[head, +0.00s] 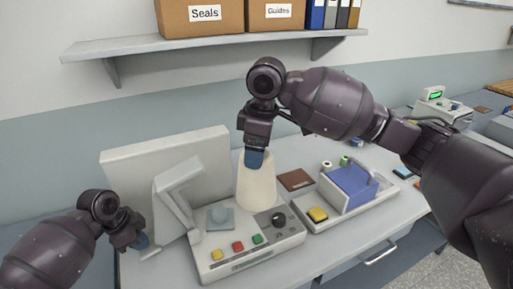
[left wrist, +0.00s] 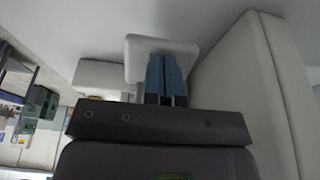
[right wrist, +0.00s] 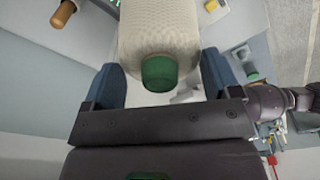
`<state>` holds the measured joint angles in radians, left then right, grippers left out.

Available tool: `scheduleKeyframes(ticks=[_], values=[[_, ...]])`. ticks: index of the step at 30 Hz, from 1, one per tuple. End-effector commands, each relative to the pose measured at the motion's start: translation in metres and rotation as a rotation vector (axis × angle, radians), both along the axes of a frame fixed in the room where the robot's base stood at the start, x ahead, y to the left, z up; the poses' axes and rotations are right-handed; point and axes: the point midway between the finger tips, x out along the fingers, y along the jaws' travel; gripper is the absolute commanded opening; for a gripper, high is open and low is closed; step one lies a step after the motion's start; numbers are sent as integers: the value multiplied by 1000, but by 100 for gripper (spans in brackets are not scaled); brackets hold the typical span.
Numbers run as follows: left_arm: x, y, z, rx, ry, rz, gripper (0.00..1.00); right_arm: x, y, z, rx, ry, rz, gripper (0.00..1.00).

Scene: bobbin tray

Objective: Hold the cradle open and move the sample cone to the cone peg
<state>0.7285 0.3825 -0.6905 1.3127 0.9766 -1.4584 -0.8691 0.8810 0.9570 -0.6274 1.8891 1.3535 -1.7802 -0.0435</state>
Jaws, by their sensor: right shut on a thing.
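The cream sample cone (head: 257,184) is upright in my right gripper (head: 255,158), above the grey panel unit. In the right wrist view the cone (right wrist: 160,28) shows its green tip between the two fingers (right wrist: 160,85). My left gripper (head: 141,241) is at the far left beside the pale cradle arm (head: 178,205). In the left wrist view its fingers (left wrist: 167,75) are together in front of a white block (left wrist: 135,60); I cannot tell whether they touch it. I cannot clearly identify the cone peg; a brown rounded rod (right wrist: 63,14) shows in the right wrist view.
A tall pale panel (head: 135,165) stands behind. A shelf (head: 200,42) hangs above.

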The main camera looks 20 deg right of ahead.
Motion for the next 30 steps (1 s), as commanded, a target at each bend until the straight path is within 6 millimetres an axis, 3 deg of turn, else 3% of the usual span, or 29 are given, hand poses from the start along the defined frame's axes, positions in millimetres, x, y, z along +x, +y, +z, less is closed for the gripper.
scheduleKeyframes(ticks=[30], values=[[0, 0, 27, 0, 1, 0, 0, 0, 0, 1, 0, -1, 0, 31]])
